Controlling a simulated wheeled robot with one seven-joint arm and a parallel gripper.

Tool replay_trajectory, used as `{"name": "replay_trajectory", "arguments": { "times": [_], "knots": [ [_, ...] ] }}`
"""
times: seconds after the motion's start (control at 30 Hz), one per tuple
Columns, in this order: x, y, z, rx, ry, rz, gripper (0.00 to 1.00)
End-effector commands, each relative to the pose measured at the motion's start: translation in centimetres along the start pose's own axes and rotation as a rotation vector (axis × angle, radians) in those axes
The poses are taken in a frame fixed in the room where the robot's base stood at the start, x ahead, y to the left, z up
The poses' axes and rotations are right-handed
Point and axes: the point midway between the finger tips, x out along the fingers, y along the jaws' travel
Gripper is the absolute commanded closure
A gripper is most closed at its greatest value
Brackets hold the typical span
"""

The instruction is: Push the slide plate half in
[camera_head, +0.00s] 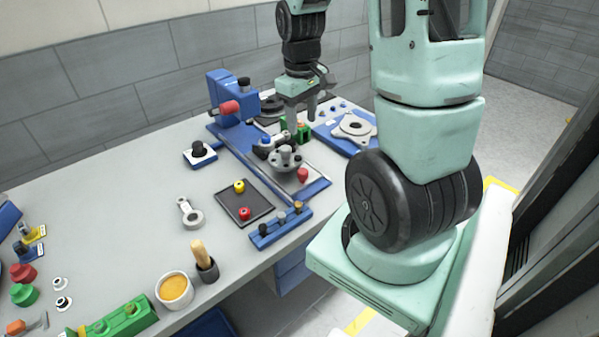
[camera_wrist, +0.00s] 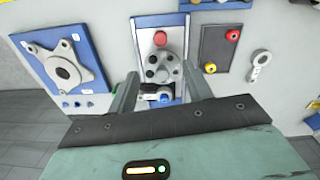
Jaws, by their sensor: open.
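The blue fixture (camera_head: 318,188) stands near the table's right edge, and its blue end also shows in the wrist view (camera_wrist: 160,20). A grey plate (camera_head: 311,181), which looks like the slide plate, lies in it with a red knob (camera_head: 303,174) near its front end; the knob also shows in the wrist view (camera_wrist: 160,38). A round grey hub (camera_head: 286,160) with dark studs sits behind the knob. My gripper (camera_head: 311,112) is open and empty, above the rear part of the fixture. In the wrist view, its fingers (camera_wrist: 160,90) stand apart, either side of the hub's line of sight.
A blue tray with a grey flange (camera_head: 354,127) lies to the right. A dark tray (camera_head: 243,207) with red and yellow knobs and a blue peg rack (camera_head: 281,227) lie in front.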

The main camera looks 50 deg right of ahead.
Motion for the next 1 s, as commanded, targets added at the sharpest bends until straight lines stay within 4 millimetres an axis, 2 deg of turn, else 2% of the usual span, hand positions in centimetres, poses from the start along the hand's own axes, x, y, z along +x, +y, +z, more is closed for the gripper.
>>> {"name": "replay_trajectory", "arguments": {
  "times": [0.6,0.8,1.0],
  "knots": [
    [11.6,-0.2,0.1,-0.002,-0.006,-0.003,0.5],
    [14.3,-0.2,0.1,-0.003,-0.003,-0.002,0.5],
    [15.8,-0.2,0.0,-0.003,-0.001,-0.002,0.5]
  ]
}}
